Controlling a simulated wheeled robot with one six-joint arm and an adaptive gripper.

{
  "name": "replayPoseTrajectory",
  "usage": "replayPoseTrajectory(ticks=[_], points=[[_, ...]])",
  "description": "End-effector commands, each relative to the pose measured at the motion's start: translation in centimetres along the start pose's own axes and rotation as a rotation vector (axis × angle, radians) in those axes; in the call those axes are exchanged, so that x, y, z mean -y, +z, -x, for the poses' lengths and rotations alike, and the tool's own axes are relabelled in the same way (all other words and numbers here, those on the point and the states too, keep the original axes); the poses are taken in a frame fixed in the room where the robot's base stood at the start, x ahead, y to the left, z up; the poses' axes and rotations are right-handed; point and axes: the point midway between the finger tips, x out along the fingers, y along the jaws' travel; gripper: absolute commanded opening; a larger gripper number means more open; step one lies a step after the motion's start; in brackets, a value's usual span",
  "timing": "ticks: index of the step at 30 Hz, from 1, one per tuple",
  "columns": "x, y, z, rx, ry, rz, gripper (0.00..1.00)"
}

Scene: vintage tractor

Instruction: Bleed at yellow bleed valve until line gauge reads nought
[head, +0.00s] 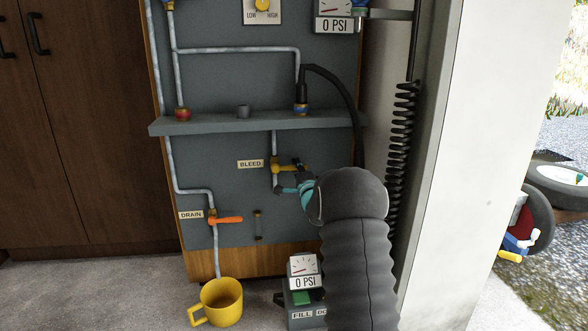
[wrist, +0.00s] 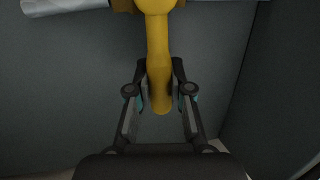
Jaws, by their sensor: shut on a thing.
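The yellow bleed valve (head: 282,168) sits on a grey pipe beside the BLEED label (head: 250,164). Its handle points right, across the upright pipe. In the wrist view the yellow handle (wrist: 158,50) runs down between the fingers of my gripper (wrist: 160,88). My gripper (head: 297,176) is shut on the handle near its free end; my arm partly hides it in the head view. An upper gauge (head: 335,10) reads 0 PSI and is cut by the top edge. A lower gauge (head: 304,267) also reads 0 PSI. I cannot tell which is the line gauge.
A grey shelf (head: 215,122) juts out above the valve. An orange drain handle (head: 226,220) is at lower left. A yellow mug (head: 222,300) stands under the drain pipe. A black coiled hose (head: 403,150) hangs at right beside a pale wall (head: 465,130).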

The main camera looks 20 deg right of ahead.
Motion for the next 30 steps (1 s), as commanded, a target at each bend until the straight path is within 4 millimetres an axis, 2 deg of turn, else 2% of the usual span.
replayPoseTrajectory(ticks=[2,3,5,6,14,19,23,30], points=[[-0.1,0.0,0.0,-0.002,0.001,-0.002,0.0],[-0.1,0.0,0.0,-0.002,0.002,-0.002,0.3],[-0.1,0.0,0.0,-0.001,0.002,-0.002,0.45],[-0.1,0.0,0.0,-0.001,0.002,-0.002,0.46],[-0.1,0.2,0.0,0.001,0.001,-0.001,0.46],[0.0,0.1,0.9,0.001,0.001,-0.001,0.46],[0.0,0.1,2.8,0.001,0.002,0.0,0.46],[0.0,0.1,7.5,0.0,0.002,-0.001,0.46]])
